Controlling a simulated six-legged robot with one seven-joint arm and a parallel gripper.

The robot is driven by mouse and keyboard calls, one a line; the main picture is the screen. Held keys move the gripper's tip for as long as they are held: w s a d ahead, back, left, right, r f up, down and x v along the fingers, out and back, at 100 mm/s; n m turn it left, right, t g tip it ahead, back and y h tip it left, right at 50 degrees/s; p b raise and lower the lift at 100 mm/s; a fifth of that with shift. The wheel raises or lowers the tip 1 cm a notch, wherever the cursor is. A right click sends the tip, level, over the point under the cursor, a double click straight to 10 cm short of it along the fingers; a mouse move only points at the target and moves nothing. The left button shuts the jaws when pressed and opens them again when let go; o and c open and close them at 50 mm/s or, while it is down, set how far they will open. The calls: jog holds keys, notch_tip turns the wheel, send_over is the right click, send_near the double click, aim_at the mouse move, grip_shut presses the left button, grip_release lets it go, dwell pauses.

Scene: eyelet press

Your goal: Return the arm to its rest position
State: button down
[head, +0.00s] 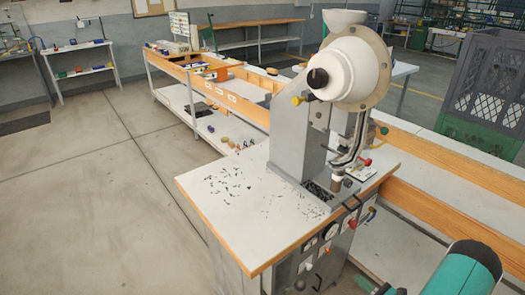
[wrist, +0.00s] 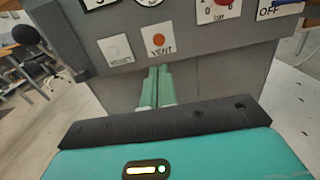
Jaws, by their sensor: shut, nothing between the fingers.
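My gripper (wrist: 159,72) shows in the wrist view with its two pale green fingers side by side, shut and empty. The fingertips point at a grey control panel (wrist: 200,50), just below the orange VENT button (wrist: 158,39). I cannot tell whether they touch the panel. A white RESET button (wrist: 114,51) is left of VENT, and a red knob (wrist: 222,2) and an OFF label (wrist: 278,10) are at upper right. In the head view my teal arm reaches in at the lower right, and its fingers are not clearly visible.
The eyelet press (head: 300,135) stands on a white worktable (head: 215,205) with small dark bits scattered on it. A long wooden-sided bench (head: 225,92) runs behind. The floor at left is clear.

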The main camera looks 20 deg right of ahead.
jog(key=w+a+r+n+g+y, duration=0.3)
jog(key=a+r+n+g, duration=0.45)
jog(key=a+r, duration=0.35)
jog(key=w+a+r+n+g+y, duration=0.35)
jog(key=a+r+n+g, duration=0.25)
jog(key=a+r+n, duration=0.45)
jog(key=s+a+r+n+t+h, duration=0.1)
jog(key=s+a+r+n+h, duration=0.5)
jog(key=r, duration=0.4)
jog(key=s+a+r+n+h, duration=0.6)
jog(key=s+r+n, duration=0.2)
jog(key=r, duration=0.3)
jog(key=shift+a+r+t, duration=0.3)
jog(key=shift+t, duration=0.05)
jog(key=shift+s, duration=0.15)
